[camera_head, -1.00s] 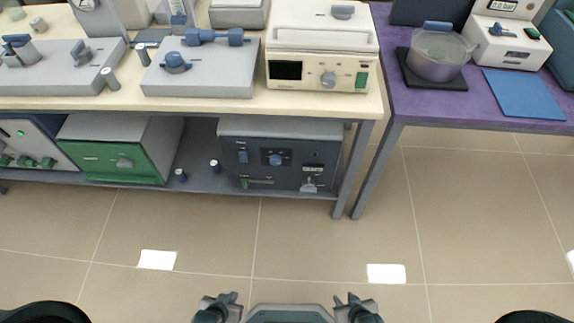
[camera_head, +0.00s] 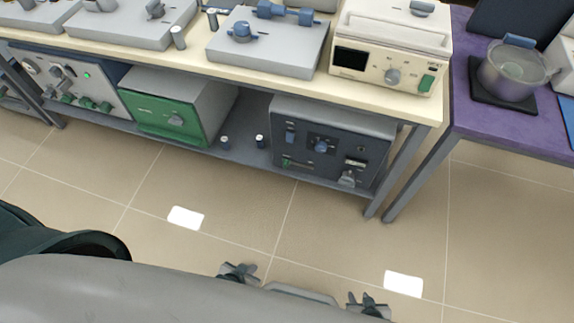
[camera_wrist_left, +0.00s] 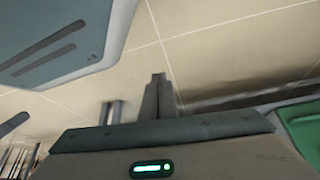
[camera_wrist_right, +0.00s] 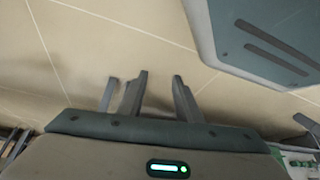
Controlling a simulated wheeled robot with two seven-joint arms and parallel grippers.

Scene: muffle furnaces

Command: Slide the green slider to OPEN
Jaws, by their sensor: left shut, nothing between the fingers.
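The green slider (camera_head: 287,162) is a tiny green tab at the lower left of the front panel of a dark grey furnace (camera_head: 333,146) on the low shelf. Its label is too small to read. My left gripper (camera_head: 238,271) hangs low over the floor, apart from the furnace; in the left wrist view its fingers (camera_wrist_left: 158,97) are together with nothing between them. My right gripper (camera_head: 368,304) is also low over the floor, in front of the furnace and apart from it; in the right wrist view its fingers (camera_wrist_right: 160,95) are spread and empty.
A green-fronted box (camera_head: 170,112) stands left of the furnace, with small cylinders (camera_head: 260,141) between. A cream unit (camera_head: 390,50) is on the tabletop above. A table leg (camera_head: 395,170) stands to the right. The tiled floor (camera_head: 240,220) in front is clear.

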